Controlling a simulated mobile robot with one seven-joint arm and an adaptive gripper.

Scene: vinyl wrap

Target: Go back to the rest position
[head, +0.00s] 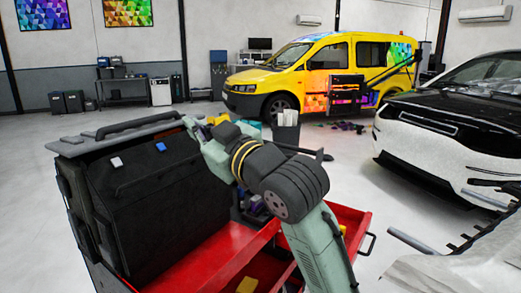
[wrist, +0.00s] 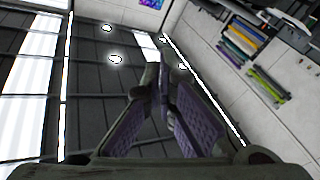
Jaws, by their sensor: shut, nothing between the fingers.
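My gripper (wrist: 163,66) shows in the wrist view with its fingers drawn together and nothing between them. Its purple-grey pads face each other, and the ceiling and a wall lie behind them. In the head view my grey-green arm rises from the lower right over the red cart (head: 222,258) and bends toward the left. The gripper's fingers cannot be made out clearly there.
A black case (head: 150,205) stands on the cart's left side. The cart's drawer (head: 350,222) is open at the right. A yellow van (head: 318,75) stands behind, and a white and black car (head: 455,125) at the right. Floor at the left is clear.

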